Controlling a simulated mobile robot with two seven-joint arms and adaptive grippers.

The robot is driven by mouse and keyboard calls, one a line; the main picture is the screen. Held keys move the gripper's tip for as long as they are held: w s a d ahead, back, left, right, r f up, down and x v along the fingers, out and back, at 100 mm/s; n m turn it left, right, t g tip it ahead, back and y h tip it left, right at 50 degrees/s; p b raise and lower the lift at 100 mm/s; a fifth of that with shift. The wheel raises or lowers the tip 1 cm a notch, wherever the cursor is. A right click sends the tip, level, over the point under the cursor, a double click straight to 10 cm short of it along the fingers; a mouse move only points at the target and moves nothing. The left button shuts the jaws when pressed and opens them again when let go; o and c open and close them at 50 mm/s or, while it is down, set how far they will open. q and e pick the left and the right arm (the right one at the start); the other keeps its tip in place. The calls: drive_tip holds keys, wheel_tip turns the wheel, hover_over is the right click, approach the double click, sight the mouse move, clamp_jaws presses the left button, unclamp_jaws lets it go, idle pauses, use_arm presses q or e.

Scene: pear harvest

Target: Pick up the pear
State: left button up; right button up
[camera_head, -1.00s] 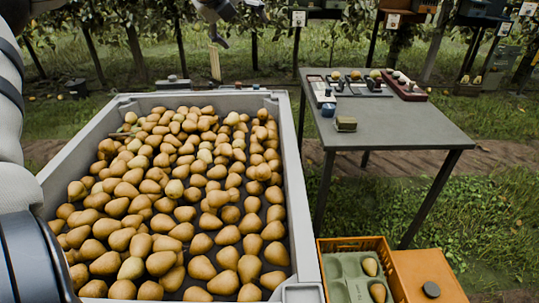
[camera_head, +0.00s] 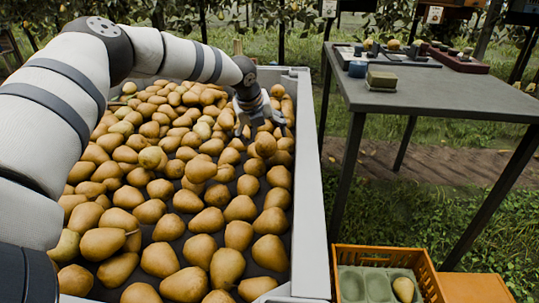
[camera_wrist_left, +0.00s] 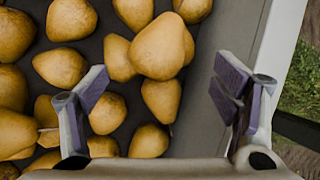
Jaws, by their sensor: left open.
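Many yellow-brown pears (camera_head: 203,169) lie in a large grey bin (camera_head: 313,205). My left gripper (camera_head: 263,120) is over the bin's far right part, near its right wall, with fingers pointing down. In the left wrist view my left gripper (camera_wrist_left: 167,88) is open and empty, its purple-padded fingers wide apart. One pear (camera_wrist_left: 158,50) sits higher than its neighbours, ahead of the gap between the fingers and near the bin wall (camera_wrist_left: 200,90). Other pears lie below and beside it. In the head view the fingertips are partly hidden among the pears, so contact cannot be told.
An orange crate (camera_head: 428,275) at the lower right holds a green tray (camera_head: 352,284) with a pear (camera_head: 403,289) in it. A grey table (camera_head: 440,98) with small boxes and trays stands to the right. Grass lies between and beyond.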

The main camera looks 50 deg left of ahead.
sight(264, 140)
use_arm(q)
drive_tip(key=b+x, duration=0.3)
drive_tip(key=x, duration=0.3)
drive_tip(key=shift+a+f, duration=0.2)
drive_tip(key=shift+r, duration=0.2)
drive_tip(key=c, duration=1.4)
